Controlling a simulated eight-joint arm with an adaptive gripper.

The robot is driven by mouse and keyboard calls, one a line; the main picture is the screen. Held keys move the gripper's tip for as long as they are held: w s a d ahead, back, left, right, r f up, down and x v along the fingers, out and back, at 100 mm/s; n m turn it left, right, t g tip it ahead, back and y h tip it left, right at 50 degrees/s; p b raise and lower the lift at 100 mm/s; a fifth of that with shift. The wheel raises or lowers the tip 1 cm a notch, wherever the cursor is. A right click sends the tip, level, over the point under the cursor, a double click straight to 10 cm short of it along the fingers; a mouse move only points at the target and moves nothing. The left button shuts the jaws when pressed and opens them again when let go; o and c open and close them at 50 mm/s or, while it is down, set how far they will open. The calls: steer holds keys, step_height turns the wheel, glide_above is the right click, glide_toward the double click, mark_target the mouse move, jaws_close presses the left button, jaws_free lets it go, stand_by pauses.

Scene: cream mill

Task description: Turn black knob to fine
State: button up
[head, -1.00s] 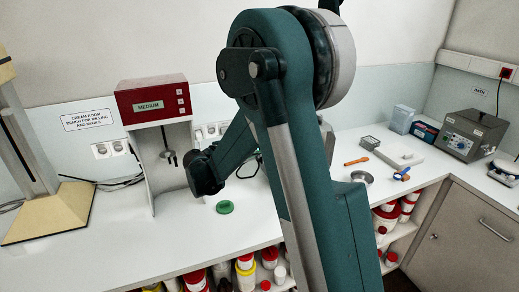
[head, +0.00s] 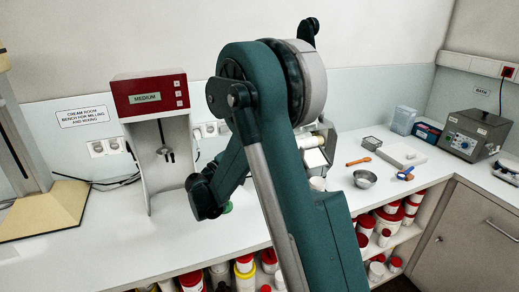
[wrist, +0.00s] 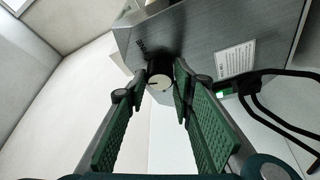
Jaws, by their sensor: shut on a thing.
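In the wrist view, a small round knob (wrist: 160,82) with a black body and a pale face sticks out of a grey metal machine (wrist: 205,38). A dark mark shows on its face. The two green-padded fingers of my gripper (wrist: 159,86) stand on either side of the knob, tips at it, shut on it.
A red-topped mixer (head: 150,88) reading MEDIUM stands at left on the white bench. A steel bowl (head: 365,179) and a grey bath unit (head: 475,134) stand at right. A dark cable (wrist: 262,100) hangs near my right finger.

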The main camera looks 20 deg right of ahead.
steer(key=m+g+h, duration=0.1)
steer(key=m, duration=0.2)
steer(key=m+g+h+b, duration=0.1)
steer(key=m, duration=0.3)
steer(key=m+g+h+b, duration=0.1)
steer(key=m, duration=0.3)
steer(key=shift+w+f+g, duration=0.25)
steer(key=shift+w+g, duration=0.05)
steer(key=shift+g, duration=0.1)
steer(key=shift+m, duration=0.3)
steer(key=o, duration=0.9)
steer(key=shift+a, duration=0.1)
steer(key=w+v, duration=0.1)
steer(key=v, duration=0.6)
steer(key=shift+s+f, duration=0.15)
steer(key=shift+s, duration=0.35)
steer(key=shift+a, duration=0.15)
